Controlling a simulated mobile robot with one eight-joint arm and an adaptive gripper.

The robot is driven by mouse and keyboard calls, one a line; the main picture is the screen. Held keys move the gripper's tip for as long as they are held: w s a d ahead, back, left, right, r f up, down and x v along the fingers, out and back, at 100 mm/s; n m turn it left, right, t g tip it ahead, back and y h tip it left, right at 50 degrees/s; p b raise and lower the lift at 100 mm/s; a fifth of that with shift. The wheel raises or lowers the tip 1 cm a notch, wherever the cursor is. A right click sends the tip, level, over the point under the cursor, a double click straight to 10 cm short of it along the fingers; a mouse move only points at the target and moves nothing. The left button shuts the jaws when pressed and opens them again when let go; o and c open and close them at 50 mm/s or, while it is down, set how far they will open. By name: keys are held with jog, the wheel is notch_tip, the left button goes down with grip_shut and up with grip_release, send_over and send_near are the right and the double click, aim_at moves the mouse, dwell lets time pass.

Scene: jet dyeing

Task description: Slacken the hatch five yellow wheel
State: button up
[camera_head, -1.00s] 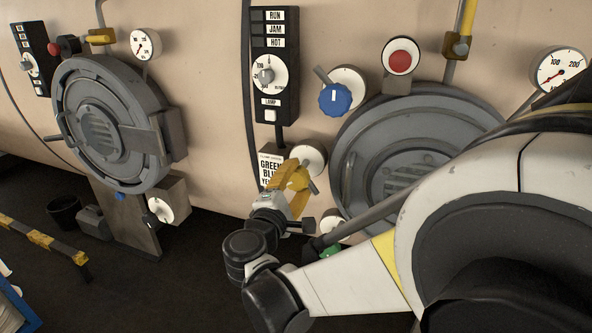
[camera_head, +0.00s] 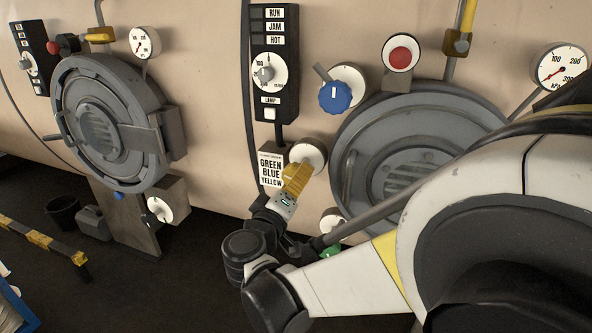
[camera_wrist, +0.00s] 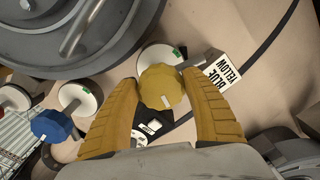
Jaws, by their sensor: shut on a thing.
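The yellow wheel (camera_wrist: 162,87) is a lobed knob in front of a round white disc (camera_wrist: 158,57) on the machine wall. In the wrist view it sits between the two yellow fingers of my gripper (camera_wrist: 160,82), which is shut on it. In the head view my gripper (camera_head: 298,178) reaches up to the same white disc (camera_head: 312,152), left of the large grey hatch (camera_head: 405,160). There the fingers hide most of the wheel. A pale mark shows on the wheel's face in the wrist view.
A blue knob (camera_head: 335,97) is above the wheel, and a green knob (camera_head: 331,254) is below right. A label (camera_head: 271,170) reading green, blue, yellow is just left. A red button (camera_head: 400,58) tops the hatch. A control panel (camera_head: 275,65) hangs at upper left.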

jog(key=m, duration=0.7)
jog(key=shift+a+f, duration=0.15)
jog(key=m, duration=0.7)
jog(key=shift+w+a, duration=0.1)
jog(key=shift+a, duration=0.1)
dwell(0.3)
jog(key=o, duration=1.2)
jog(key=v, duration=1.2)
